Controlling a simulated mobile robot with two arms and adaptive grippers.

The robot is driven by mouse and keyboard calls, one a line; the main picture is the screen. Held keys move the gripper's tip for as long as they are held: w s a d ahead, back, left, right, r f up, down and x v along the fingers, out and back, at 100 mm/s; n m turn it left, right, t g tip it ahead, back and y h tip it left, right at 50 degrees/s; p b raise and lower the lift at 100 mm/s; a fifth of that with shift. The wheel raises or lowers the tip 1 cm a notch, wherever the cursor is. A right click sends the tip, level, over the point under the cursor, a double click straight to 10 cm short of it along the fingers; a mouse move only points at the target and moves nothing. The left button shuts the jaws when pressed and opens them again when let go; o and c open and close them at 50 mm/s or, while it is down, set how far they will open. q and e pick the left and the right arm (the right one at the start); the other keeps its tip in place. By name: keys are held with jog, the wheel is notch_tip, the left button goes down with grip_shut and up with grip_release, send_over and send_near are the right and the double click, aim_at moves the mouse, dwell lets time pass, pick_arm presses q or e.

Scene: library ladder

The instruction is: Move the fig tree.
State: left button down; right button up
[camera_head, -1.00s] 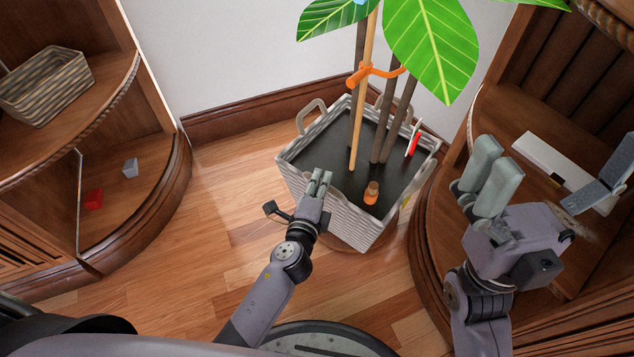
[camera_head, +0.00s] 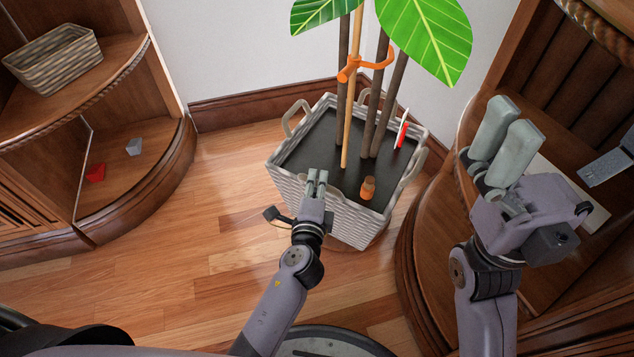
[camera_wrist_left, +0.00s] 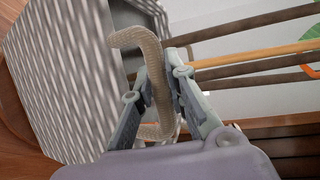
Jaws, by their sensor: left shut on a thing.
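The fig tree, with big green leaves (camera_head: 428,40) and several thin trunks (camera_head: 376,100), stands in a woven grey basket planter (camera_head: 345,222) with dark soil. An orange tie (camera_head: 352,66) holds a trunk to a light wooden stake. My left gripper (camera_head: 316,182) is shut on the planter's near handle. In the left wrist view the handle (camera_wrist_left: 155,60) passes between the fingers (camera_wrist_left: 152,95), beside the woven wall. My right gripper (camera_head: 505,130) is raised at the right, away from the planter, its fingers close together with nothing visible between them.
A curved wooden shelf unit (camera_head: 430,235) stands close to the planter's right side. Another at the left holds a wicker basket (camera_head: 52,58), a red piece (camera_head: 95,173) and a grey piece (camera_head: 133,147). Open wooden floor (camera_head: 225,215) lies left of the planter; the wall is behind.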

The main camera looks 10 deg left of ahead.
pick_arm(q)
jog(key=shift+s+d+f, duration=0.15)
jog(key=shift+d+f, duration=0.05)
jog(key=shift+d, duration=0.05)
jog(key=c, duration=1.9)
grip_release()
jog(key=o, duration=0.3)
jog(key=shift+a+r, duration=0.15)
jog(key=shift+o, duration=0.2)
jog(key=s+r, duration=0.2)
jog(key=s, duration=0.9)
jog(key=shift+s+d, duration=0.25)
jog(key=shift+s, duration=0.05)
jog(key=shift+r, duration=0.1)
jog(key=shift+c, duration=0.2)
